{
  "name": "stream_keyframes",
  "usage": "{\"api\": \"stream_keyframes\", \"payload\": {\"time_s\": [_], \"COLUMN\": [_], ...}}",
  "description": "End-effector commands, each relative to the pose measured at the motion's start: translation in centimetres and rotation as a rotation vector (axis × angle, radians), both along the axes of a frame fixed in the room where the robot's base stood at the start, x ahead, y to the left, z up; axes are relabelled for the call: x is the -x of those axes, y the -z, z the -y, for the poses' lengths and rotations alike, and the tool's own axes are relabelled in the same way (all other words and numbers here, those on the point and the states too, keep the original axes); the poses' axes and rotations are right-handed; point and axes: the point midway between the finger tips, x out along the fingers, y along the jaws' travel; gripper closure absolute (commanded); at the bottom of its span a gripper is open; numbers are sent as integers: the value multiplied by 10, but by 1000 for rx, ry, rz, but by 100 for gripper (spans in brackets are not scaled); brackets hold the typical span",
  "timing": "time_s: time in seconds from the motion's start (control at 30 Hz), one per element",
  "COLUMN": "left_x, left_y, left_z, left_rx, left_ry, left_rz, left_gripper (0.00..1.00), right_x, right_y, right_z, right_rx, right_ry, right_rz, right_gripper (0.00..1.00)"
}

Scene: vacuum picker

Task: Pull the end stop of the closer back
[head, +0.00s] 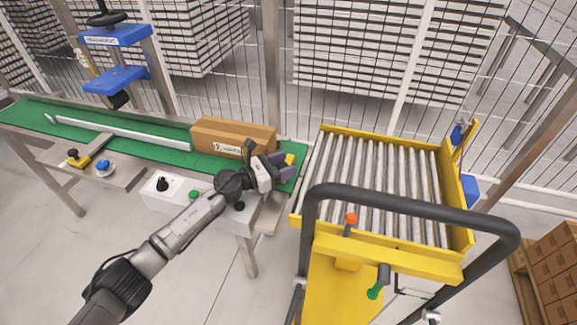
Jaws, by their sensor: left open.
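The closer is a green belt table with a blue press head (115,35) at the left. A brown carton (232,138) lies on the green belt (165,152) near its right end. A small yellow piece (290,159), which looks like the end stop, shows at the belt's right end. My left gripper (284,166) is open at that end, right of the carton, with its fingertips beside the yellow piece. I cannot tell whether they touch it. The gripper hides part of the belt end. My right gripper is out of view.
A yellow cart with a roller bed (375,180) and a dark handle (410,200) stands right of the belt, close to my gripper. A control box (175,190) with knobs is on the near side of the belt. Stacked cartons (558,265) stand at the lower right. A mesh fence runs behind.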

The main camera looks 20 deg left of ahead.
Motion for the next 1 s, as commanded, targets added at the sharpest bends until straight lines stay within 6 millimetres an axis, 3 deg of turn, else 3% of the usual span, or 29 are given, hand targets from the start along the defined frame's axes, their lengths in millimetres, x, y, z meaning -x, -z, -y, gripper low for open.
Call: {"api": "stream_keyframes", "payload": {"time_s": [0.2, 0.57, 1.0], "left_x": [-10, -12, -12], "left_y": [0, 0, 0], "left_z": [10, 11, 11], "left_rx": [0, 0, 0], "left_ry": [1, 1, 1], "left_rz": [0, 0, 0], "left_gripper": [44, 44, 86], "right_x": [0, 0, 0], "right_y": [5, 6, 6], "right_z": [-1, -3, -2], "right_rx": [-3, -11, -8], "right_ry": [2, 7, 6], "right_rz": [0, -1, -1], "right_gripper": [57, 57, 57]}}
